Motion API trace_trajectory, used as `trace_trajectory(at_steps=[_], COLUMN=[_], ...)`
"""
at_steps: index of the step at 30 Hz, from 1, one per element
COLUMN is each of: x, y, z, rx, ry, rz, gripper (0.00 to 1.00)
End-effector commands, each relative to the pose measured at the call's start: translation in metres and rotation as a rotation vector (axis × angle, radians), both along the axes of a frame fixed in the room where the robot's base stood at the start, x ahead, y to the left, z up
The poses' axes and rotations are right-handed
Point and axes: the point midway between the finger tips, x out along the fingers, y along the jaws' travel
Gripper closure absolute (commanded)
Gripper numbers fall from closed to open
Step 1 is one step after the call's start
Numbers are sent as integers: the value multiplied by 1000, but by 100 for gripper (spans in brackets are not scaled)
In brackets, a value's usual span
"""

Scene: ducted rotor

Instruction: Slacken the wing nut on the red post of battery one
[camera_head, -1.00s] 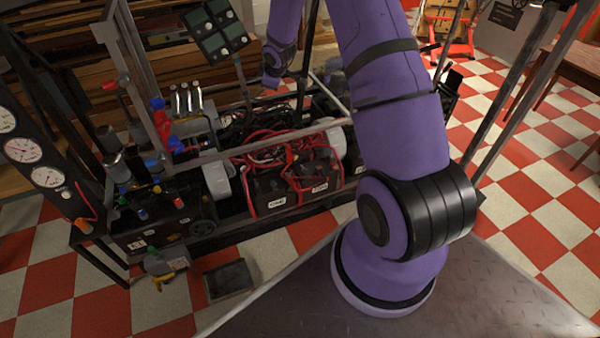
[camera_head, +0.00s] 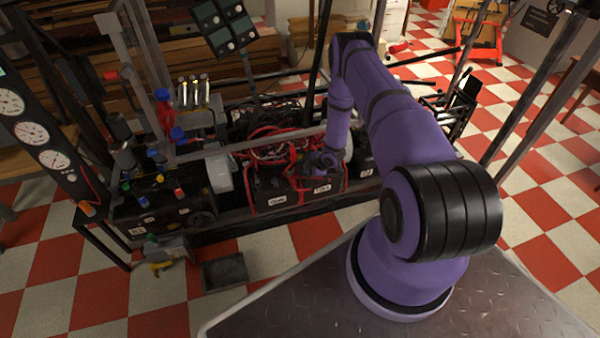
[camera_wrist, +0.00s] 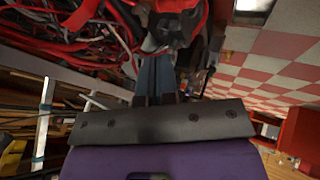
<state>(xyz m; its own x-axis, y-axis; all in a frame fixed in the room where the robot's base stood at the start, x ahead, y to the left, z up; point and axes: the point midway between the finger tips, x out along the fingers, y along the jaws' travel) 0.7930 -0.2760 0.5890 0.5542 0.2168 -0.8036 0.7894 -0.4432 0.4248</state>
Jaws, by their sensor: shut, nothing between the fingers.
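Black batteries with white labels sit in the frame in the head view, one at the left (camera_head: 268,188) with red cables around it. The labels are too small to read, so I cannot tell which is battery one. No red post or wing nut can be made out. My gripper shows in the wrist view (camera_wrist: 156,62), its fingers shut and empty, close to red cables (camera_wrist: 100,18) and a dark part (camera_wrist: 180,22). I cannot tell whether it touches them. In the head view the end of my arm is over the batteries, and the fingertips are not distinguishable.
A gauge panel (camera_head: 35,133) stands at the left. Bottles and red and blue valve parts (camera_head: 165,110) crowd the frame's left part. Metal rails and posts surround the batteries. A dark tray (camera_head: 224,272) lies on the checkered floor.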

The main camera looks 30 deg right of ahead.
Motion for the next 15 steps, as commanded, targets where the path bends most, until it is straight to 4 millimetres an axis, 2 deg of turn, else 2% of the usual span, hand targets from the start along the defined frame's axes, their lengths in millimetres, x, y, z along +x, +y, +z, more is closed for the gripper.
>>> trace_trajectory(at_steps=[1, 6, 11, 15], x=[-4, -5, 6, 20], y=[2, 5, 9, 15], z=[-7, -17, -32, -53], rx=[5, 10, 9, 11], ry=[-2, -6, -6, -6], rz=[5, 17, 16, 15], gripper=[100, 100, 100, 100])
